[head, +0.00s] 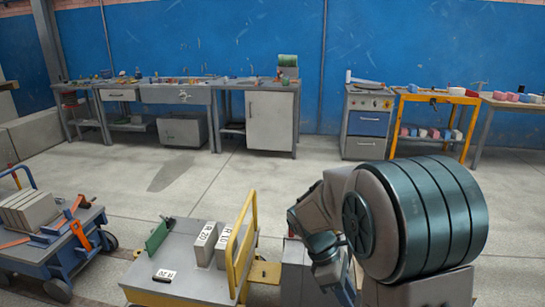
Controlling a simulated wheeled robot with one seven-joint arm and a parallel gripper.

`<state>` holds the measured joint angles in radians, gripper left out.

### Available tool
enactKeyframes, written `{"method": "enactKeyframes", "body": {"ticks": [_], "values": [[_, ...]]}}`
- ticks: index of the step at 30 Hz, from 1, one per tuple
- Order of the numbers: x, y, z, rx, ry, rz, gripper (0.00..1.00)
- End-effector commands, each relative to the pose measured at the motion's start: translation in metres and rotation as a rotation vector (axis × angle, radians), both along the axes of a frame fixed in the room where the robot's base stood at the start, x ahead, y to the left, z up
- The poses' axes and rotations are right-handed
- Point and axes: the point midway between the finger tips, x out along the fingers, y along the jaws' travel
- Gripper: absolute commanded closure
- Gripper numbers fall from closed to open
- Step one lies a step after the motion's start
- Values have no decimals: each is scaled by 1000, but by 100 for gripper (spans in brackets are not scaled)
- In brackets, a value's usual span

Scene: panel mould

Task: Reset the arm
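My arm (410,220) fills the lower right of the head view, with a large dark teal ringed joint and grey-brown links. It is folded, and its thinner forearm part (325,250) points down towards the bottom edge. I make out no gripper fingers; they are hidden behind the arm or below the picture. I see nothing held.
A grey cart (190,255) with a yellow handle (242,245) stands just left of my arm, carrying labelled blocks (205,243). A blue cart (50,240) is at far left. Workbenches (225,90) line the blue wall. The floor between is clear.

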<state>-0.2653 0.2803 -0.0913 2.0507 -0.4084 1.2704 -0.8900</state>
Motion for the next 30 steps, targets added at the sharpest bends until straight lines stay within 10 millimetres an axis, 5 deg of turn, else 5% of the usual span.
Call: {"method": "enactKeyframes", "body": {"ticks": [3, 18, 30], "values": [[-19, 0, 43, 50, -151, -170, 67], [-94, 11, 157, 273, -676, -949, 67], [-115, 18, 181, 363, -816, -1240, 67]]}}
